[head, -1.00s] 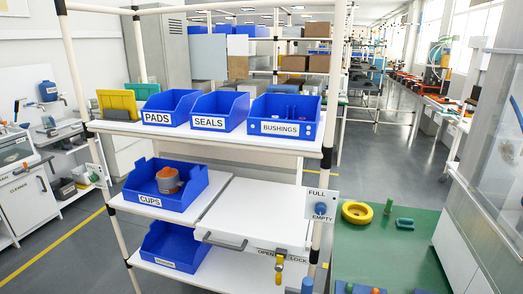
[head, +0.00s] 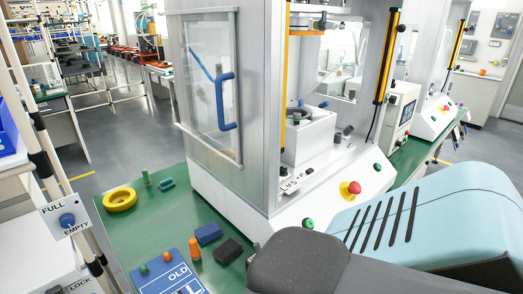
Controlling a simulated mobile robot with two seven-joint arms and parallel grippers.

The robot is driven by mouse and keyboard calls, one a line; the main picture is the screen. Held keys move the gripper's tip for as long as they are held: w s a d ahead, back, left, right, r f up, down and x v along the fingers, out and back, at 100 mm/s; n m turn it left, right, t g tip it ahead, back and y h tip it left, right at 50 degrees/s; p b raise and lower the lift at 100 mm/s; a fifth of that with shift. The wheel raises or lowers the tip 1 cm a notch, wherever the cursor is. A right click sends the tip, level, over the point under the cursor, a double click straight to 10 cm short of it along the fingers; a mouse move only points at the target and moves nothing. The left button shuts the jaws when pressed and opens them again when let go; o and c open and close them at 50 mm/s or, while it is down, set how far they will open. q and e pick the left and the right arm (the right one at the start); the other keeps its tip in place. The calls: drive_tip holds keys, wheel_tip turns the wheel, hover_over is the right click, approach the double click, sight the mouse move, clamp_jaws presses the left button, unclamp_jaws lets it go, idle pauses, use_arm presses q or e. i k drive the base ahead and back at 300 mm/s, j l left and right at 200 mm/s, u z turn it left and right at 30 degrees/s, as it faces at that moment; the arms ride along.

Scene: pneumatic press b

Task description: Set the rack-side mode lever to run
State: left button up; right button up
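The press (head: 228,165) is a grey metal cabinet with a clear side door that has a blue handle (head: 222,100). On its sloped front, a small pale panel (head: 291,184) carries small dark controls near the rack-side corner. I cannot tell whether one is the mode lever or how it is set; no "run" label is readable. A red knob on a yellow base (head: 351,188) and a green button (head: 308,223) are also on the front. My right arm covers the lower right of the head view. Neither gripper is in view.
A green table (head: 140,222) holds a yellow ring (head: 120,199), a blue block (head: 208,233), a black block (head: 228,251), an orange peg (head: 194,248) and a blue "OLD" board (head: 166,275). The rack's FULL/EMPTY knob (head: 68,220) is at left. Yellow-black posts flank the press opening.

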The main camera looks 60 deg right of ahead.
sight(257, 246)
drive_tip(key=z, duration=1.75)
drive_tip(key=j+z, duration=0.15)
drive_tip(key=z, duration=0.15)
drive_tip(key=i+z, duration=0.15)
drive_tip(key=i+l, duration=0.05)
